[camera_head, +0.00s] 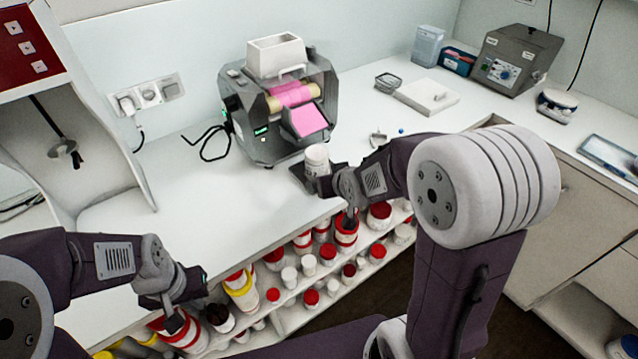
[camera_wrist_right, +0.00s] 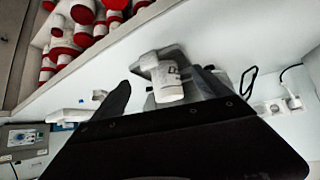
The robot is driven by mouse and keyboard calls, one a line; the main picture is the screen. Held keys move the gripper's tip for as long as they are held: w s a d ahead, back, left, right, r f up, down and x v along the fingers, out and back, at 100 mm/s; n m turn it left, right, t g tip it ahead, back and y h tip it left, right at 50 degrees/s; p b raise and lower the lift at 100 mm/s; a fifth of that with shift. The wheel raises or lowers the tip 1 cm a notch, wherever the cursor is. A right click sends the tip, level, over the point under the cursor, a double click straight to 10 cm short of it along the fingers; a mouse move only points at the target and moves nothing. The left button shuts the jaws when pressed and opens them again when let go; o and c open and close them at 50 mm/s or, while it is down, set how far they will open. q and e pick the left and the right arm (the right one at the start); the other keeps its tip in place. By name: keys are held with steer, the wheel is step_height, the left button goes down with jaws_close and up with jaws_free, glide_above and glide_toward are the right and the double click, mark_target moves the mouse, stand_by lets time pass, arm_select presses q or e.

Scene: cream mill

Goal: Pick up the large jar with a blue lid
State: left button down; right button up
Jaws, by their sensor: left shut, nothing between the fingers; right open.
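A white jar (camera_head: 317,159) stands at the counter's front edge, below the mill; its top looks white. It also shows in the right wrist view (camera_wrist_right: 168,86), with faint print on its side. My right gripper (camera_head: 314,178) is open at this jar, with dark fingers to either side; I cannot tell whether they touch it. My left gripper (camera_head: 192,286) is shut and empty, at lower left above the shelves. I cannot clearly make out a large jar with a blue lid. A small white item with blue (camera_head: 621,348) at the bottom right corner is cut off.
The grey mill (camera_head: 262,130) with pink rollers stands behind the white jar. Shelves under the counter hold several jars with red lids (camera_head: 346,222). A white flat box (camera_head: 427,96), a grey device (camera_head: 515,62) and a small scale (camera_head: 556,103) are farther right. The counter's left part is clear.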

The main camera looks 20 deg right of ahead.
mark_target(313, 151)
steer(key=w+t+b, duration=0.2)
steer(key=w, duration=0.1)
steer(key=w+t+b, duration=0.2)
steer(key=w+b, duration=0.1)
steer(key=w, duration=0.1)
steer(key=shift+a+r+b, duration=0.1)
steer(key=shift+a+b, duration=0.1)
steer(key=shift+b, duration=0.1)
steer(key=shift+w+r, duration=0.15)
steer(key=shift+r, duration=0.1)
steer(key=shift+w, duration=0.25)
steer(key=x, duration=0.8)
steer(key=shift+w+f+p, duration=0.1)
steer(key=shift+w+p, duration=0.15)
steer(key=shift+p, duration=0.15)
steer(key=shift+s, duration=0.15)
steer(key=shift+c, duration=0.4)
arm_select(q)
step_height(313, 151, down, 7)
steer(key=shift+s+a+r, duration=0.15)
arm_select(e)
steer(key=c, duration=1.4)
steer(key=shift+o, duration=0.2)
